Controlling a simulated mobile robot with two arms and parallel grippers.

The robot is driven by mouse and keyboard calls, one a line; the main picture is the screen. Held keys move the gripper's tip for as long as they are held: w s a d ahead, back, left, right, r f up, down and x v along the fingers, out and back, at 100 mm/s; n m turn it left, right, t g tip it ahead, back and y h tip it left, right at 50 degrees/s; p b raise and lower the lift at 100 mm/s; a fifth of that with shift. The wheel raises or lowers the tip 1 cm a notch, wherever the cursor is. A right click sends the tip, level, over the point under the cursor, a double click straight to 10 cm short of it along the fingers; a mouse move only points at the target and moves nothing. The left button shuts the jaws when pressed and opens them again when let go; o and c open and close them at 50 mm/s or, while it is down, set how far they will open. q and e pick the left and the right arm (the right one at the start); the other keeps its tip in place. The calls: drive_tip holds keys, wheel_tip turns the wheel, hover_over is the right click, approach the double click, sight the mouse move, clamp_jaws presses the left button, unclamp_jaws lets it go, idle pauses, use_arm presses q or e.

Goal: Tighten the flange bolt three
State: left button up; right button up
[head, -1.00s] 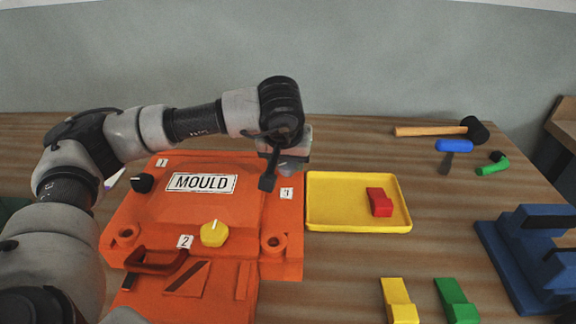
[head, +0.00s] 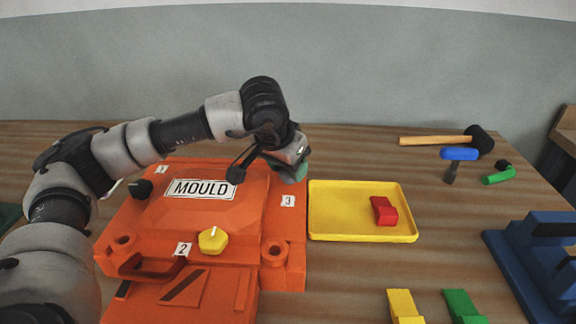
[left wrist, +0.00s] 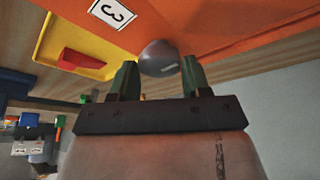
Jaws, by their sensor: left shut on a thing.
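The orange mould (head: 275,205) lies on the bench with number labels 1, 2 and 3. Bolt three is a grey round head (left wrist: 158,58) in the left wrist view, near the label 3 (left wrist: 112,12). My left gripper (head: 290,172) is at the mould's far right corner, its green fingers on either side of this head and shut on it. In the head view the gripper hides the bolt. A black bolt head (head: 140,189) is by label 1, and a yellow one (head: 213,241) with a white mark is by label 2. My right gripper is not in view.
A yellow tray (head: 345,234) with a red block (head: 384,211) stands right of the mould. A hammer (head: 435,141), a blue-handled tool (head: 459,154) and a green piece (head: 498,178) lie behind. Yellow and green blocks and a blue stand (head: 520,260) are at the front right.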

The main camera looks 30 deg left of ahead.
use_arm(q)
drive_tip(key=shift+r, duration=0.1)
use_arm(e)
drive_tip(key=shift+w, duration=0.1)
use_arm(q)
drive_tip(key=o, duration=0.6)
drive_tip(key=shift+o, duration=0.2)
drive_tip(key=v, duration=1)
drive_tip(key=shift+s+r, duration=0.2)
drive_tip(key=shift+r, duration=0.1)
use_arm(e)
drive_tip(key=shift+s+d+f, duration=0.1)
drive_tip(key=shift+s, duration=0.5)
